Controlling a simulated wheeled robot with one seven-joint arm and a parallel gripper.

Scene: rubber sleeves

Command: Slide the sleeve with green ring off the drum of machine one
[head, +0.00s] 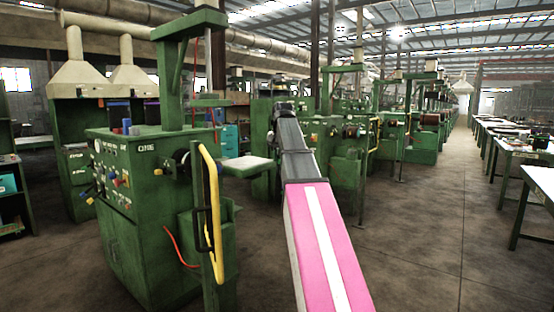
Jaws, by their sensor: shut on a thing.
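Machine one is the green cabinet (140,215) on the left, with the lettering "ONE" on its front and a tall green post on top. A dark round part (182,163) sticks out at its right side, behind a yellow bent bar; I cannot tell whether this is the drum. I cannot make out a sleeve or a green ring. My arm reaches forward from the bottom, pink with a white stripe and then grey, to a dark end to the right of the machine. My gripper's fingers do not show, nor does anything held in them.
The yellow bar (212,215) stands upright at the machine's right side. A white-topped shelf (247,163) lies between it and my arm. More green machines (340,150) line up behind. White-topped tables (537,180) stand at the right, with clear concrete floor (430,235) between.

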